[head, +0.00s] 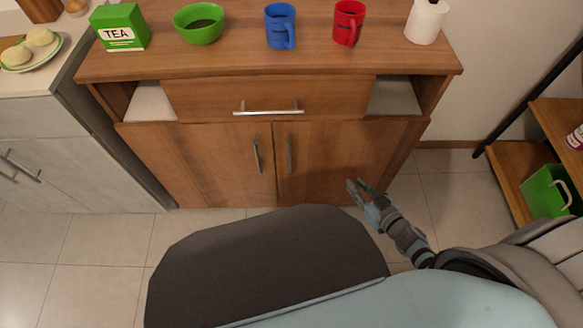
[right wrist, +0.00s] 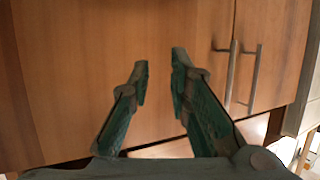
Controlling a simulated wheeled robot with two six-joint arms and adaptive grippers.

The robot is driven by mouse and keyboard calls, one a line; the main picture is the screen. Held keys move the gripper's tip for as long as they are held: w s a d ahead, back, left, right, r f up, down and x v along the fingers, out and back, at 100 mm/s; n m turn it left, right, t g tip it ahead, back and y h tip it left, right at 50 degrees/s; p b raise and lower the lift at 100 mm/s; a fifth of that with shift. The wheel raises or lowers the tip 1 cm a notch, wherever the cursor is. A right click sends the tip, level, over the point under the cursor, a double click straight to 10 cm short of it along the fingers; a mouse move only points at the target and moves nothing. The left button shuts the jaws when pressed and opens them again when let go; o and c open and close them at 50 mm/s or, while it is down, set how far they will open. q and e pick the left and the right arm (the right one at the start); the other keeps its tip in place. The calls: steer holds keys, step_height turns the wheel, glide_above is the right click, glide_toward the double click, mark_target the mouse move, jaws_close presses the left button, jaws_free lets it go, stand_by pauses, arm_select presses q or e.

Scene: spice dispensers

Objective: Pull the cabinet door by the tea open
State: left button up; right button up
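The green tea box (head: 119,27) stands at the left end of the wooden cabinet's top (head: 240,48). Below are two shut doors: a left door (head: 205,165), on the tea side, and a right door (head: 345,150). The left door's upright metal handle (head: 257,155) is beside the right door's handle (head: 289,153). My right gripper (head: 356,186) is open and empty in front of the right door's lower part, right of both handles. In the right wrist view its fingers (right wrist: 160,62) are apart, with both handles (right wrist: 231,72) off to the right, untouched. My left gripper is out of view.
A drawer (head: 268,98) with a horizontal handle is above the doors. A green bowl (head: 198,30), blue mug (head: 280,24) and red mug (head: 347,22) stand on top. A grey cabinet (head: 70,165) adjoins at left; a shelf with a green bin (head: 545,190) is at right.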

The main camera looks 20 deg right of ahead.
steer(key=w+a+r+n+t+y+b, duration=0.1)
steer(key=w+a+n+y+b, duration=0.1)
steer(key=w+a+y+b, duration=0.15)
step_height(320, 180, up, 5)
steer(key=n+g+y+b, duration=0.1)
steer(key=n+y+b, duration=0.3)
steer(key=y+b, duration=0.15)
glide_above(290, 168)
steer(key=shift+w+d+f, duration=0.1)
steer(key=shift+w+f, duration=0.05)
steer(key=shift+f, duration=0.05)
steer(key=shift+w+r, duration=0.1)
steer(key=shift+w, duration=0.05)
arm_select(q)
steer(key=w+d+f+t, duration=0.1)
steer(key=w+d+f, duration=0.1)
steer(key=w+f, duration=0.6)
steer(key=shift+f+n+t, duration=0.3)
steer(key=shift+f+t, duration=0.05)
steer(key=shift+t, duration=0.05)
arm_select(e)
jaws_close()
